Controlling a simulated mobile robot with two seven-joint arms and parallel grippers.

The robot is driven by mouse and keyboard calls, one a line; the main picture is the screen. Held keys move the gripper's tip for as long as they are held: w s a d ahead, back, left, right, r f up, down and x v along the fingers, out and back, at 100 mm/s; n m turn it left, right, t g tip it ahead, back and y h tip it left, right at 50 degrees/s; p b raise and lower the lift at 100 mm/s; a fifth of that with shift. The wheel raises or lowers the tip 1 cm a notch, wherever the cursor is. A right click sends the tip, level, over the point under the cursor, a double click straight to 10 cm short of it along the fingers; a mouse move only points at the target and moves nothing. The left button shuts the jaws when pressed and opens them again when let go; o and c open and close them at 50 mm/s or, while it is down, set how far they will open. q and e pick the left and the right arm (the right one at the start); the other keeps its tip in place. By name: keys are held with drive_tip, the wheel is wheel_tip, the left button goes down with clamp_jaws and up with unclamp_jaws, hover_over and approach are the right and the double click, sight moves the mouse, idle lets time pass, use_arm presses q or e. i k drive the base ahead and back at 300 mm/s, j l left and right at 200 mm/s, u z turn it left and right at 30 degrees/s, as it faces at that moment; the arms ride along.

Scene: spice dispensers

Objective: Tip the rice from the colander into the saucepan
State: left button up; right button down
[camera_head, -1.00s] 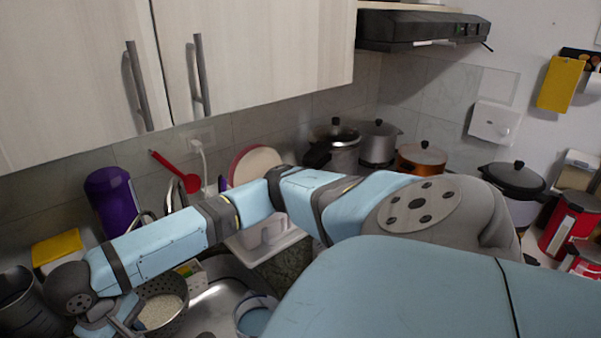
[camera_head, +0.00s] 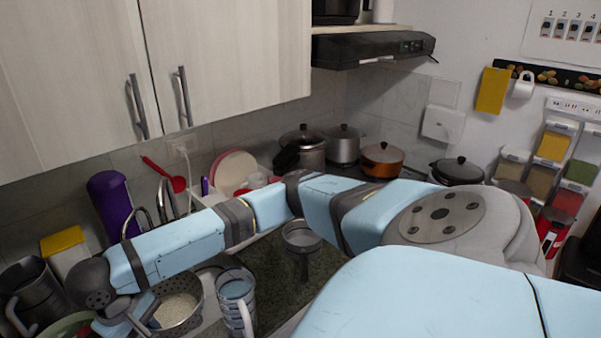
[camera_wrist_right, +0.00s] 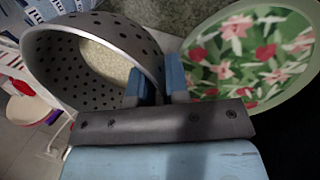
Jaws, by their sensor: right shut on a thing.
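The grey perforated colander (camera_head: 194,318) holds white rice (camera_head: 177,308) and is at the bottom left of the head view. My right gripper (camera_wrist_right: 155,86) is shut on the colander's rim. In the wrist view the colander (camera_wrist_right: 113,36) lies left of the fingers, and its rice (camera_wrist_right: 104,62) shows inside. In the head view my right forearm covers part of the colander. My left gripper is not in view.
A clear jug (camera_head: 237,291) with a handle stands right beside the colander. A floral plate (camera_wrist_right: 255,55) lies near the gripper. A purple container (camera_head: 113,205) and a dish rack with plates (camera_head: 236,172) are behind my arm. Lidded pots (camera_head: 381,160) stand at the back.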

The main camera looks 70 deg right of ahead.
sight(302, 245)
drive_tip(key=k+l+z, duration=0.1)
drive_tip(key=k+z, duration=0.25)
drive_tip(key=i+l+z, duration=0.1)
drive_tip(key=l+z, duration=0.15)
drive_tip(key=i+l+z, duration=0.25)
drive_tip(key=i, duration=0.15)
